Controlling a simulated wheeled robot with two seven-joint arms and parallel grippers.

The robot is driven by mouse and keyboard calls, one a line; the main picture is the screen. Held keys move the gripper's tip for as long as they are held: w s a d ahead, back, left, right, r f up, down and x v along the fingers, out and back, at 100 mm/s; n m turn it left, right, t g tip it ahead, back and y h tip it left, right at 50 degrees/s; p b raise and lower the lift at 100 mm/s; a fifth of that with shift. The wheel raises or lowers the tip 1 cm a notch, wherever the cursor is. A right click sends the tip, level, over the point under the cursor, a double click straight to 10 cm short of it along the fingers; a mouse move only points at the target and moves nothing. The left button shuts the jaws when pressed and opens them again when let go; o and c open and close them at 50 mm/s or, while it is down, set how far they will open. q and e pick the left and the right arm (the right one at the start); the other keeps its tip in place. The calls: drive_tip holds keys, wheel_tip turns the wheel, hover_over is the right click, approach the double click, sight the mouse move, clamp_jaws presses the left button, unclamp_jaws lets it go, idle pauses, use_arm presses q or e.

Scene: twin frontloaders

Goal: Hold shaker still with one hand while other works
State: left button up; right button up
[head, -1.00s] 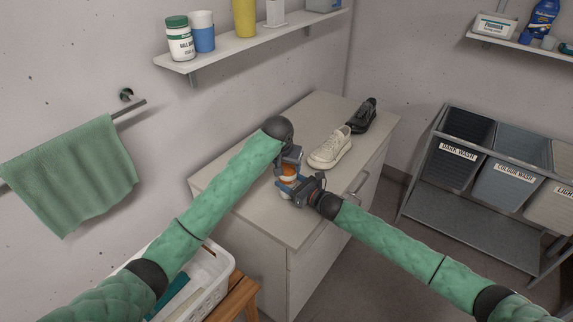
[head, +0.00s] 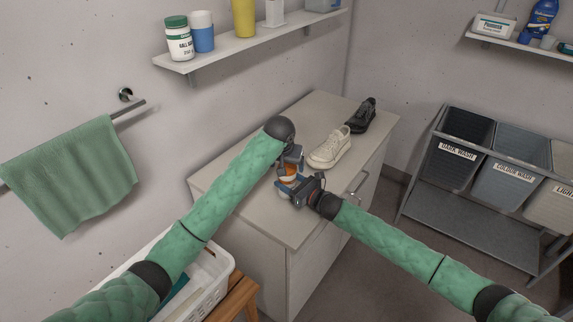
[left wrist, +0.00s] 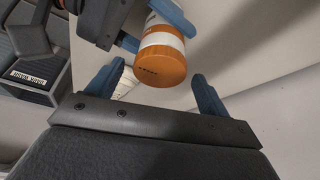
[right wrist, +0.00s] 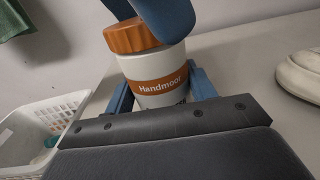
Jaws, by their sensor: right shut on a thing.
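The shaker (right wrist: 158,64) is a white cup with an orange lid and an orange label reading "Handmoor". It stands upright over the counter top, and its lid shows in the left wrist view (left wrist: 160,65). My right gripper (right wrist: 163,88) is shut on the shaker's body, one blue finger on each side. My left gripper (left wrist: 158,75) is open, its fingers spread wider than the lid. In the right wrist view its blue fingers (right wrist: 165,15) are over the lid and hide part of it. I cannot tell whether they touch it. In the head view both grippers partly hide the shaker.
A white shoe (head: 329,149) and a dark shoe (head: 361,116) stand on the counter (head: 312,112) behind the grippers. A white basket (head: 215,288) is at the lower left. A shelf (head: 262,43) with bottles hangs above. Laundry bins (head: 458,140) stand right.

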use_arm(q)
drive_tip(key=shift+r, duration=0.1)
drive_tip(key=v, duration=1.1)
drive_tip(key=shift+r, duration=0.4)
drive_tip(key=shift+s, duration=0.15)
use_arm(e)
drive_tip(key=o, duration=1.1)
drive_tip(key=shift+d, duration=0.1)
